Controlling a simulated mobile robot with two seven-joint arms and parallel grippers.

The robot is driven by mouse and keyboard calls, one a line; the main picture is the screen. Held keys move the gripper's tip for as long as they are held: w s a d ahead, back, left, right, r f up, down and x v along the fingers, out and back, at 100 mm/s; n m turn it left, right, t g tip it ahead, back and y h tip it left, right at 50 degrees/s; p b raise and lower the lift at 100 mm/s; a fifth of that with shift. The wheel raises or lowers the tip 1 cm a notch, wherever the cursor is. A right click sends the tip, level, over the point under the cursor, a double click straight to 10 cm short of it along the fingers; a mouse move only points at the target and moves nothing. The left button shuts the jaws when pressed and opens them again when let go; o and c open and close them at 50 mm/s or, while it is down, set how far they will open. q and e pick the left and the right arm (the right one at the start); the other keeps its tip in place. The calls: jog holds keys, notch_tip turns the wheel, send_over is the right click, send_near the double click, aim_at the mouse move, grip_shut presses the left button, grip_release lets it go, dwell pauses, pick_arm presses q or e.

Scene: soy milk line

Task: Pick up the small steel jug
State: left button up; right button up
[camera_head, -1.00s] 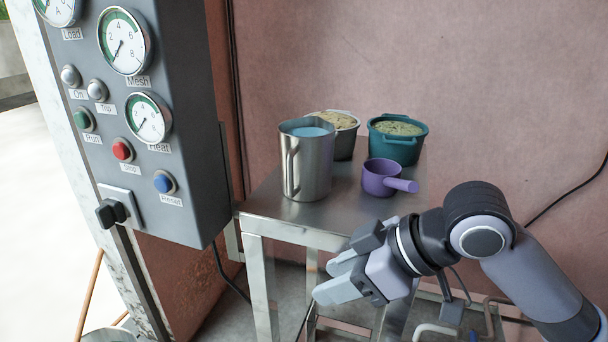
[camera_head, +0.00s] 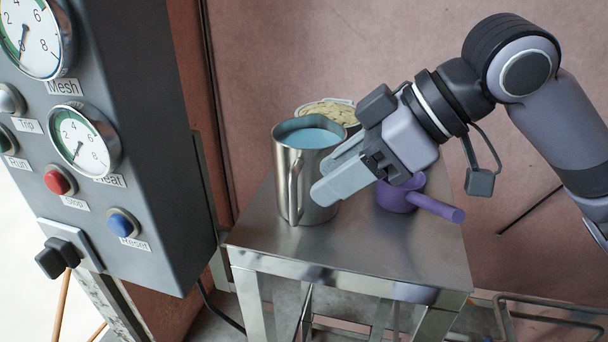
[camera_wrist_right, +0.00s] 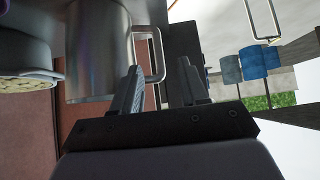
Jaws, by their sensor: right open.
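The small steel jug (camera_head: 308,210) stands upright on the steel table (camera_head: 350,245) and holds a pale bluish liquid. Its handle (camera_head: 293,188) faces the front left. My right gripper (camera_head: 330,178) is open, its fingers pointing left across the front right of the jug in the head view and hiding part of its wall. In the right wrist view, the jug (camera_wrist_right: 95,50) is at upper left and its loop handle (camera_wrist_right: 161,55) shows between the fingertips (camera_wrist_right: 160,82) or just beyond them. I cannot tell whether a finger touches the jug. My left gripper is out of view.
A purple scoop (camera_head: 440,208) lies right of the jug, partly behind my gripper. A pot with pale contents (camera_head: 325,108) stands behind the jug. A grey control panel (camera_head: 150,120) with gauges and buttons rises at left. The table's front right is clear.

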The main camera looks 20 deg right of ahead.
aim_at(305, 179)
jog(key=x, duration=0.5)
grip_shut()
jog(key=shift+w, duration=0.1)
dwell(1.2)
jog(key=shift+r, duration=0.25)
